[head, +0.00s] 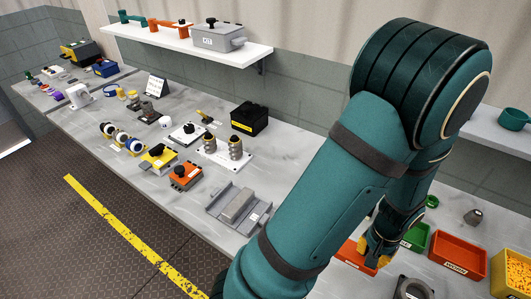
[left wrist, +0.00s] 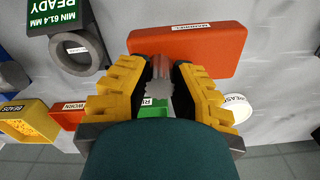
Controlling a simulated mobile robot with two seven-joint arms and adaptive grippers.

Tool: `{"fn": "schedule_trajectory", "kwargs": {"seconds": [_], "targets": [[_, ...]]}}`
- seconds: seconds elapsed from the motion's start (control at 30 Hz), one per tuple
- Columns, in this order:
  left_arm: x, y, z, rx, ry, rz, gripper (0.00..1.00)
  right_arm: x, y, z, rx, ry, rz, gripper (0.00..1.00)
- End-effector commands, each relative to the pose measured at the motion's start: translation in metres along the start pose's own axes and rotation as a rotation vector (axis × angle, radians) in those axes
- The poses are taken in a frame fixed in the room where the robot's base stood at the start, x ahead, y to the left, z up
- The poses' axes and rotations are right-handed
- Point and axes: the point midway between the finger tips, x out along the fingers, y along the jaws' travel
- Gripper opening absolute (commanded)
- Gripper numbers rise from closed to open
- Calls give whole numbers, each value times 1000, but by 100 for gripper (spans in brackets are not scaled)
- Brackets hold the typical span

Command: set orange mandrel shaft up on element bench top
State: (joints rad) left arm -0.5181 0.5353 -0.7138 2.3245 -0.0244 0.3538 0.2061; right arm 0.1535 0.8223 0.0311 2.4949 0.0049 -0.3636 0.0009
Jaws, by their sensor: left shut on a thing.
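My left gripper (head: 376,250) is low over the front right of the grey bench top (head: 225,180). An orange block with a label (left wrist: 190,50) lies just beyond the fingertips. It shows in the head view as an orange patch (head: 352,254) beside the gripper. I cannot tell whether the shaft touches the block or the bench. The fingers hide part of the shaft. My right gripper is in neither view.
Right of the gripper stand a green bin (head: 416,237), an orange bin (head: 458,252) and a yellow bin (head: 512,272). A dark ring fixture (head: 413,288) is in front. A grey cradle (head: 238,207) lies to the left. My left arm hides part of the bench.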

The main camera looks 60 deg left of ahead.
Motion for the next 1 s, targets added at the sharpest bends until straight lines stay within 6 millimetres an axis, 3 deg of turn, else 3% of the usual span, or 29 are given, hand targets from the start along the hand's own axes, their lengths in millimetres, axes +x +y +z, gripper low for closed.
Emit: {"fn": "schedule_trajectory", "kwargs": {"seconds": [0.37,0.6,1.0], "targets": [[5,0,0,-1,-1,-1,0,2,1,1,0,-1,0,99],[48,-1,1,-3,-4,-2,0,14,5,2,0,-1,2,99],[86,0,0,0,-2,-1,0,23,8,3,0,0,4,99]]}}
